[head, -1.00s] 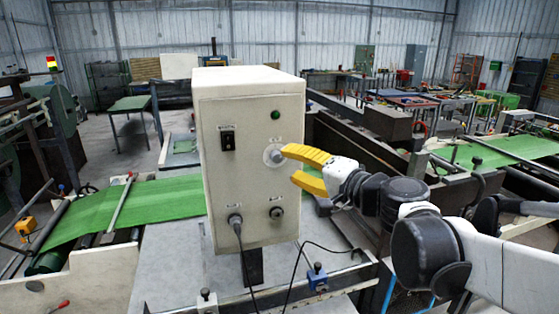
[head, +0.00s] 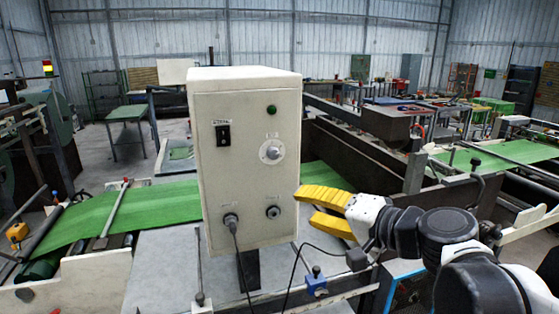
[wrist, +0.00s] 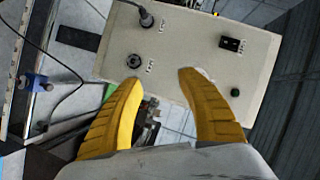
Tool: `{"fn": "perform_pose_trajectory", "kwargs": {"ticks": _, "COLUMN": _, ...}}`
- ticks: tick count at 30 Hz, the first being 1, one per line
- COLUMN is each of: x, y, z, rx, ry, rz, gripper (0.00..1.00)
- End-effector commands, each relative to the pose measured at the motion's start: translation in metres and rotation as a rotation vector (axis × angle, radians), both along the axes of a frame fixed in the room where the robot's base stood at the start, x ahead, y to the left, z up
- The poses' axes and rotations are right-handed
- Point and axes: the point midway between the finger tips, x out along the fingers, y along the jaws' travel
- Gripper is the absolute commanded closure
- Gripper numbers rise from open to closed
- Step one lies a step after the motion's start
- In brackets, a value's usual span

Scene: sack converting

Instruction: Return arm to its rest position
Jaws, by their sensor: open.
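My gripper (head: 312,208) has two yellow fingers. They are apart with nothing between them, to the right of the control box and below its knob in the head view. The cream control box (head: 240,215) carries a round silver knob (head: 272,151), a black switch (head: 223,135), a green lamp (head: 271,110) and two lower sockets. In the wrist view the gripper (wrist: 155,82) shows open in front of the box panel (wrist: 185,50). One finger covers the knob there. My arm reaches in from the lower right in the head view.
A black cable (head: 240,262) hangs from the left socket. Green sacking (head: 100,220) runs behind the box on the left, and more lies on the right (head: 495,155). A blue clamp (head: 316,285) sits on the frame rail below the gripper. Dark machine beams stand behind my arm.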

Motion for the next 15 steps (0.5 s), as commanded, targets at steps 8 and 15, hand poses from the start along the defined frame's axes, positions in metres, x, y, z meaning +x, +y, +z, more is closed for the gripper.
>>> {"fn": "perform_pose_trajectory", "kwargs": {"ticks": 8, "x": -0.074, "y": -0.016, "z": -0.223, "rx": -0.463, "ry": 0.13, "rz": 0.058, "gripper": 0.54}}
{"fn": "perform_pose_trajectory", "kwargs": {"ticks": 15, "x": -0.128, "y": -0.068, "z": -0.365, "rx": -0.856, "ry": 0.217, "rz": 0.064, "gripper": 0.54}}
